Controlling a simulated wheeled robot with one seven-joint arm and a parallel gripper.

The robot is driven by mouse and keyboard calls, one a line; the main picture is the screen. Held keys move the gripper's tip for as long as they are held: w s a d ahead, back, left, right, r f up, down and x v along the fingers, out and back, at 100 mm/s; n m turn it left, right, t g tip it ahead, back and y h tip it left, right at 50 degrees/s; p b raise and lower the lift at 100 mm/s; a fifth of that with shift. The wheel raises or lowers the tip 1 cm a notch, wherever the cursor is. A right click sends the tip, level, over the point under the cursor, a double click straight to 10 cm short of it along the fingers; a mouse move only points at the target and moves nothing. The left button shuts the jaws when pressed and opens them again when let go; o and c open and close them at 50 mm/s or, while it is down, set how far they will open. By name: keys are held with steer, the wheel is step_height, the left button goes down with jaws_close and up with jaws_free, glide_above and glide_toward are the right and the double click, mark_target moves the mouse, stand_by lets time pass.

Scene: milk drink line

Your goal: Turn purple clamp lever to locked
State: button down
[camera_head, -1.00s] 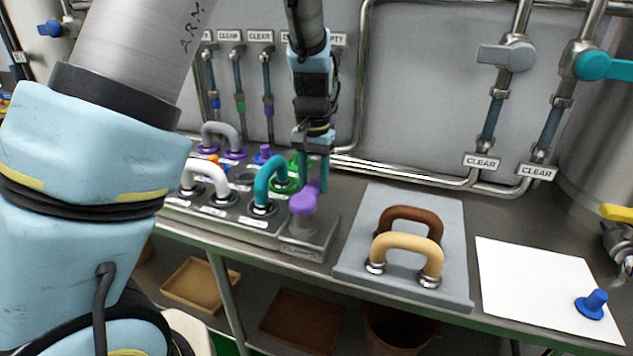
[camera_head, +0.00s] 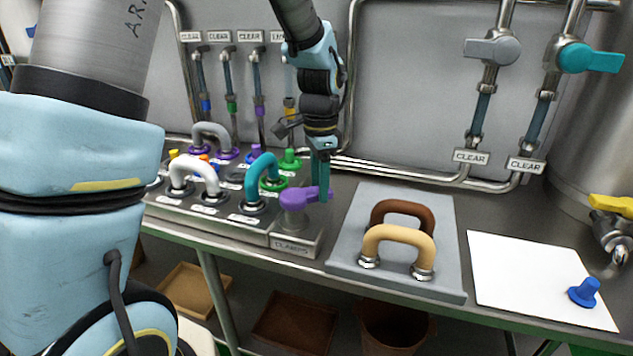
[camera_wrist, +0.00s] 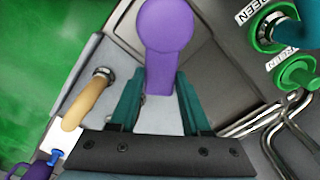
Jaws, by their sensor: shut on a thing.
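The purple clamp lever (camera_head: 297,198) sits on top of the metal clamp block (camera_head: 290,244) at the right end of the panel. Its round hub is at the left and its handle points right in the head view. My gripper (camera_head: 322,196) points down at the handle's far end. In the wrist view the lever (camera_wrist: 167,40) runs down between the two teal fingers of my gripper (camera_wrist: 160,100). The gripper is shut on the handle. The markings for locked cannot be read.
The panel left of the lever holds a teal hose loop (camera_head: 262,172), a white loop (camera_head: 194,172) and several coloured plugs. A grey plate (camera_head: 345,240) with a brown handle (camera_head: 402,212) and a tan handle (camera_head: 398,240) lies to the right. Pipes run along the back wall.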

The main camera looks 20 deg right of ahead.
steer(key=s+m, duration=0.1)
steer(key=m+p, duration=0.1)
steer(key=m, duration=0.1)
steer(key=shift+s+a+r+m, duration=0.1)
steer(key=shift+s+a+m, duration=0.05)
steer(key=shift+s+m, duration=0.2)
steer(key=shift+s+a+m+p, duration=0.2)
steer(key=shift+s+m+p, duration=0.25)
steer(key=shift+m, duration=0.5)
steer(key=shift+s+a+m+p, duration=0.2)
steer(key=shift+s+m+p, duration=0.2)
steer(key=shift+m, duration=0.5)
steer(key=shift+c, duration=1.8)
jaws_free()
steer(key=shift+a, duration=0.1)
step_height(320, 180, up, 11)
steer(key=b, duration=0.1)
steer(key=shift+f+b, duration=0.2)
steer(key=shift+b, duration=0.15)
